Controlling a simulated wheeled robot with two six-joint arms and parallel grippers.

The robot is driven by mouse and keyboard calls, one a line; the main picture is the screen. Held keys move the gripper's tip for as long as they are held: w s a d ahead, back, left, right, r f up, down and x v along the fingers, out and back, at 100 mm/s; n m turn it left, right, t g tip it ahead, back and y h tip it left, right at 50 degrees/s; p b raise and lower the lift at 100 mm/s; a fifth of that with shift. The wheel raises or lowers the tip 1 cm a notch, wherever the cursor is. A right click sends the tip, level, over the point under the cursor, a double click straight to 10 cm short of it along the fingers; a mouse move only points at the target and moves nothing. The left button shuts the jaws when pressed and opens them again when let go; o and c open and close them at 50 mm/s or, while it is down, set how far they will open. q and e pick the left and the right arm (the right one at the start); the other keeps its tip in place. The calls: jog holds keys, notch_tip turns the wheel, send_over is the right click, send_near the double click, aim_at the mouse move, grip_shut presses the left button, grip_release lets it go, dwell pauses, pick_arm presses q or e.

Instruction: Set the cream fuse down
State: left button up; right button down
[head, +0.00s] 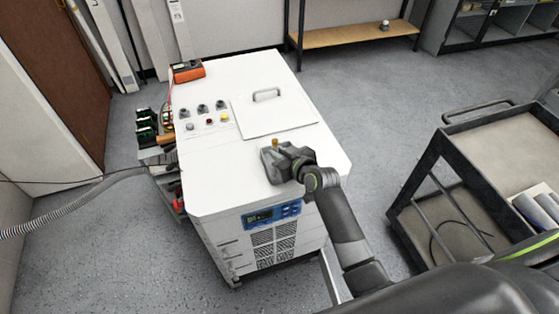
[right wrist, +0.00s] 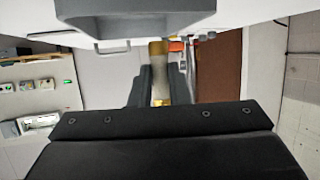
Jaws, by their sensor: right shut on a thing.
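The cream fuse (right wrist: 158,78) has a pale body with brass end caps. In the right wrist view it stands between the two fingers of my right gripper (right wrist: 160,88), which is shut on it. In the head view only a brass end of the fuse (head: 275,143) shows above my right gripper (head: 282,158). The gripper is over the front right part of the white cabinet top (head: 215,170), at a small grey tray (head: 268,168). The tray (right wrist: 135,14) also shows close to the fuse's end in the wrist view; I cannot tell if they touch. My left gripper is out of view.
A lid with a handle (head: 266,95), several knobs and buttons (head: 209,122) and an orange meter (head: 188,71) are on the cabinet top. Terminals and a grey hose (head: 85,195) are at its left. A dark cart (head: 500,150) stands to the right.

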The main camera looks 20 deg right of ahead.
jog(key=shift+f, duration=2)
jog(key=shift+f, duration=0.15)
jog(key=c, duration=1.6)
grip_release()
jog(key=shift+c, duration=0.2)
jog(key=shift+r, duration=0.25)
jog(key=shift+s+d, duration=0.1)
jog(key=shift+s, duration=0.2)
jog(key=b+v, duration=0.1)
jog(key=v, duration=1)
